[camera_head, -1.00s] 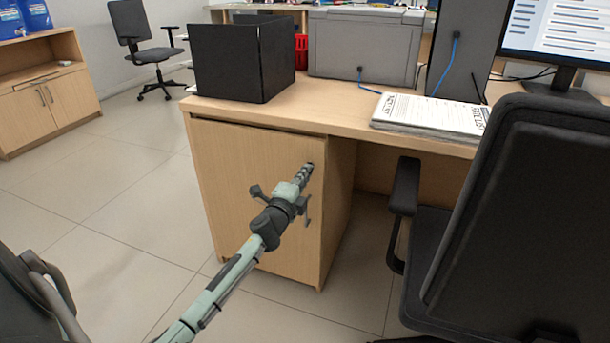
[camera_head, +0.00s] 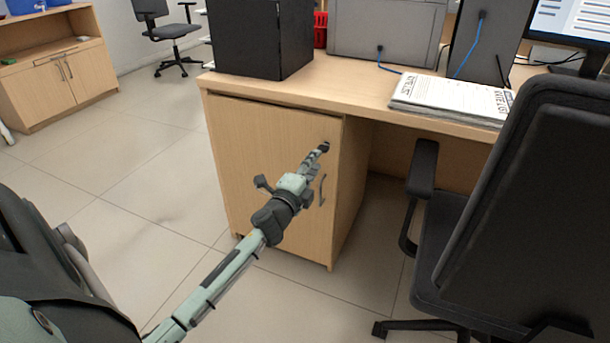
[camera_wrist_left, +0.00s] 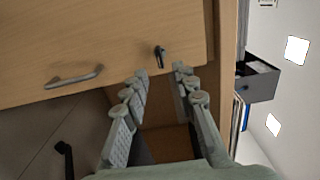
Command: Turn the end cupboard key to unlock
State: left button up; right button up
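The end cupboard (camera_head: 240,165) is a light wood door under the desk, with a grey bar handle (camera_head: 322,190) near its right edge. In the left wrist view, a small dark key (camera_wrist_left: 160,57) sticks out of the door, apart from the handle (camera_wrist_left: 75,78). My left gripper (camera_head: 321,152) is at the door's upper right, above the handle, and hides most of the lock area in the head view. In the left wrist view, the left gripper (camera_wrist_left: 161,76) is open, with the key just ahead of the gap between its fingertips. My right gripper is not in view.
A black chair (camera_head: 520,200) stands close on the right. The desk top (camera_head: 345,85) overhangs the door and carries a black box (camera_head: 258,40), a grey printer (camera_head: 385,30) and papers (camera_head: 455,98). The floor to the left (camera_head: 130,170) is clear.

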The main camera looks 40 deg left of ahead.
pick_arm(q)
jog(key=v, duration=0.6)
jog(key=shift+s, duration=0.35)
jog(key=shift+d, duration=0.15)
